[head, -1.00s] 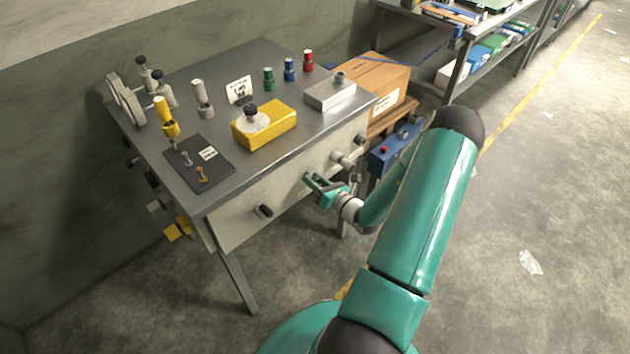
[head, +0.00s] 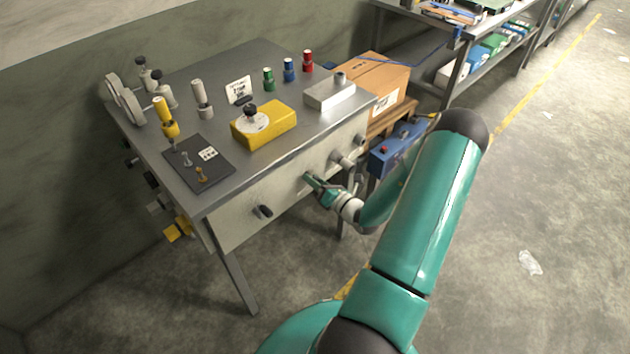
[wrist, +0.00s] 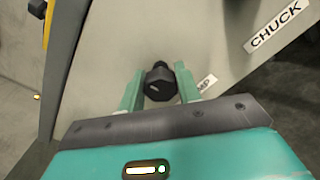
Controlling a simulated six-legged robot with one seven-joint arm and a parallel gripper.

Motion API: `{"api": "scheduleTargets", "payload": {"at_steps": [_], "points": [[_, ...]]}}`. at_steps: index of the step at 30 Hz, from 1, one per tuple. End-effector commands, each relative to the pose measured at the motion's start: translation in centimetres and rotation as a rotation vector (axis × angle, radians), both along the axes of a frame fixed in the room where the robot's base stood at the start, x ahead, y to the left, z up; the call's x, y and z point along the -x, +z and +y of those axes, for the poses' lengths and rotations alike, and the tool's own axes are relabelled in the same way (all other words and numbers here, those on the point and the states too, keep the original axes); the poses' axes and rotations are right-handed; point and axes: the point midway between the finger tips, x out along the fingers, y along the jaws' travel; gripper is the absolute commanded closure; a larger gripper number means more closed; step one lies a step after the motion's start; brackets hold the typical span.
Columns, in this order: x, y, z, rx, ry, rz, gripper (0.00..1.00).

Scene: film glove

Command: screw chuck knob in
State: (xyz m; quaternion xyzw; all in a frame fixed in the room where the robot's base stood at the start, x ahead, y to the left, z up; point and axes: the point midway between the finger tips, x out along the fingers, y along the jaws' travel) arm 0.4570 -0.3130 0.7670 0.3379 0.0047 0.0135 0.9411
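A dark, faceted knob (wrist: 159,86) sticks out from the pale front panel (wrist: 105,60) in the wrist view. My gripper (head: 313,181) is at the front panel of the metal bench in the head view. In the wrist view, its two green fingers (wrist: 158,80) stand on either side of the knob and appear to touch it. A label reading CHUCK (wrist: 277,26) is on the panel at upper right. A smaller label (wrist: 206,82) beside the right finger is partly hidden; "MP" shows. I cannot tell which label belongs to the held knob.
Another dark knob (head: 263,211) is on the panel to the left, and a pale knob (head: 343,160) is close on the right. A yellow box (head: 264,125) and a dark mat (head: 190,175) lie on the bench top. A blue box (head: 390,153) stands right of the panel.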

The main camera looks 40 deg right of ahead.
Motion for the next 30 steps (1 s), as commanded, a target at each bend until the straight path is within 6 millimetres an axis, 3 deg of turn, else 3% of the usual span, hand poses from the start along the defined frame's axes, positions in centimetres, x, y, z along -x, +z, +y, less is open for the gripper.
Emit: {"api": "scheduleTargets", "payload": {"at_steps": [1,3,12,16,20,30], "points": [[0.1,-0.1,0.0,-0.002,0.000,0.003,0.59],[0.1,-0.1,0.0,-0.001,0.000,0.003,0.45],[0.1,0.0,0.0,0.001,0.000,0.001,0.45],[1.0,0.0,-0.1,0.001,-0.002,0.000,0.45],[3.2,0.0,-0.2,0.001,-0.003,0.003,0.45],[10.6,0.0,-0.4,0.000,-0.004,0.003,0.45]]}}
